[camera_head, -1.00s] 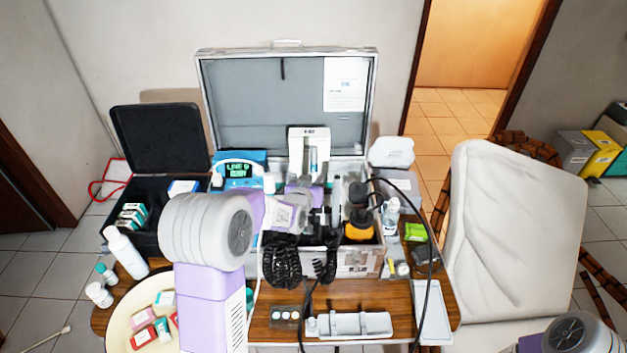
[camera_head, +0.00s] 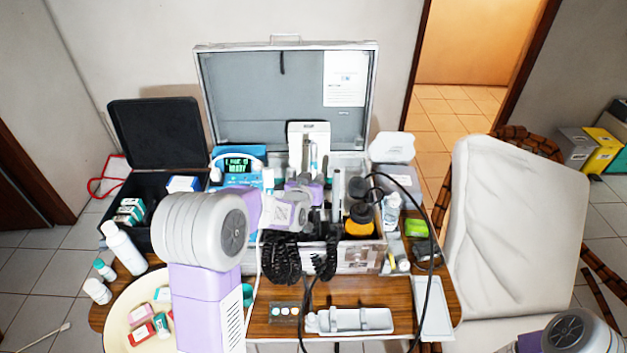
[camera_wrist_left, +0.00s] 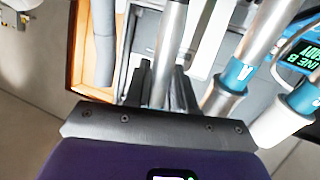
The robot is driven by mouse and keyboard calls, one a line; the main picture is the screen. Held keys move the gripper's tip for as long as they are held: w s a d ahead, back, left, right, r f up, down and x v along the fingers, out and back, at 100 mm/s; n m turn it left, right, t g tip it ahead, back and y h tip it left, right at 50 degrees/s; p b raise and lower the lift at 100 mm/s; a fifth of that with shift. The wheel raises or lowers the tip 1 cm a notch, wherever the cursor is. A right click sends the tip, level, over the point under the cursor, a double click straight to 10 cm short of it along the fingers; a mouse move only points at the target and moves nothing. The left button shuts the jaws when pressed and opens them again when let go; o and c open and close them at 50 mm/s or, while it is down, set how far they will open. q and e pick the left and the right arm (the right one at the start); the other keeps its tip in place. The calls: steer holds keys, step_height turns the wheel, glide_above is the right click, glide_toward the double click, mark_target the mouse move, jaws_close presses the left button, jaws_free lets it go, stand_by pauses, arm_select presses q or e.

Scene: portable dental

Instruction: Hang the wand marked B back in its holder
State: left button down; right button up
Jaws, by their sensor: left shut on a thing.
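My left gripper (camera_head: 312,198) is over the open metal case, with its jaws partly hidden in the head view. In the left wrist view, its dark fingers (camera_wrist_left: 160,88) are shut on a slim metal wand (camera_wrist_left: 170,45). No letter shows on this wand. A second wand with a blue collar marked A (camera_wrist_left: 235,76) is to its right, apart from the fingers. Another blue-collared wand (camera_wrist_left: 304,97) is at the right edge, its letter unreadable. I cannot make out the holder clearly.
The metal case (camera_head: 360,256) is crowded with bottles and black coiled cords (camera_head: 282,258). A white upright box (camera_head: 309,132) stands behind the gripper. A round cream tray (camera_head: 117,322) is at front left.

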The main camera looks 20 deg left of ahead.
stand_by(0.4)
arm_select(q)
steer(key=shift+s+d+f+b, duration=0.1)
steer(key=shift+s+f+b, duration=0.1)
steer(key=shift+f+b, duration=0.45)
steer(key=shift+s+d+f+b, duration=0.1)
steer(key=shift+s+f+b, duration=0.15)
steer(key=shift+f+b, duration=0.4)
steer(key=shift+s+d+f+b, duration=0.1)
steer(key=shift+s+f+b, duration=0.1)
steer(key=shift+f+b, duration=0.45)
steer(key=shift+f, duration=0.15)
steer(key=shift+s+d+f+b, duration=0.15)
steer(key=shift+s+f+b, duration=0.1)
steer(key=shift+f+b, duration=0.4)
steer(key=shift+s+d+f+b, duration=0.1)
steer(key=shift+s+f+b, duration=0.1)
steer(key=shift+f+b, duration=0.45)
steer(key=shift+r, duration=0.1)
steer(key=c, duration=0.9)
jaws_free()
steer(key=shift+o, duration=0.2)
steer(key=shift+s, duration=0.1)
